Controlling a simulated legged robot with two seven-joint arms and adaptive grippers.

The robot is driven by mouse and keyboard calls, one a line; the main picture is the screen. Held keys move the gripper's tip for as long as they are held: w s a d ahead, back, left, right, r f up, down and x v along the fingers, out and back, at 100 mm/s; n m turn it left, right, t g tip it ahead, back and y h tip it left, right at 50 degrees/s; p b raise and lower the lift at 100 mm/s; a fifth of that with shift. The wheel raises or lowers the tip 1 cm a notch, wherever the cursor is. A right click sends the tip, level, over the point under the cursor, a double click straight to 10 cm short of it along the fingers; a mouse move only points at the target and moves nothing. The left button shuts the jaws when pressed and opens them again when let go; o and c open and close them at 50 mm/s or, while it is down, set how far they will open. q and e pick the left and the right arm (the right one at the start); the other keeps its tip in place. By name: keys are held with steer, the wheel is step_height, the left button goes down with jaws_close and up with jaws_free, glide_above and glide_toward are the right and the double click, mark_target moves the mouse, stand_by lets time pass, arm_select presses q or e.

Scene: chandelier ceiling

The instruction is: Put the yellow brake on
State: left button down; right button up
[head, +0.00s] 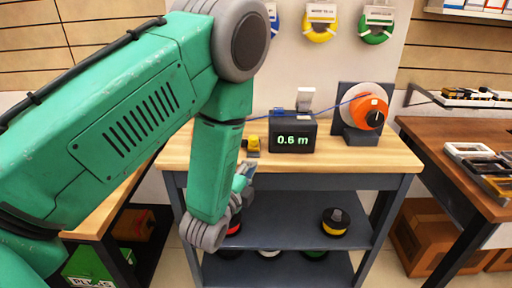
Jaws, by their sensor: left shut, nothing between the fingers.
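A small yellow and dark piece (253,145), which looks like the yellow brake, stands on the wooden bench top just left of a black display box (292,138) reading "0.6 m". A blue line runs near it toward an orange and grey reel (370,112) on a dark stand at the right of the bench. My left gripper (244,176) is shut and empty, in front of the bench's front edge and below the yellow piece, apart from it. It is small and partly hidden by my green arm. My right gripper is not in view.
The wooden bench top (345,155) is bare in front of the reel. Shelves below hold several spools, one black and yellow (335,222). A brown table (455,150) with trays stands at right. Spools in blue, yellow (320,28) and green hang on the wall panel.

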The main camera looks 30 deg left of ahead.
mark_target(253, 142)
arm_select(q)
steer(key=w+a, duration=0.1)
steer(key=w, duration=0.1)
steer(key=w+a, duration=0.1)
steer(key=w, duration=0.2)
steer(key=w+a, duration=0.1)
steer(key=w, duration=0.2)
steer(key=shift+a, duration=0.35)
steer(key=shift+w+a, duration=0.3)
steer(key=shift+a, duration=0.05)
steer(key=w+a, duration=0.1)
steer(key=w+b, duration=0.1)
steer(key=w, duration=0.1)
steer(key=shift+a, duration=0.4)
steer(key=shift+w+a, duration=0.1)
steer(key=shift+w, duration=0.1)
steer(key=shift+r, duration=0.1)
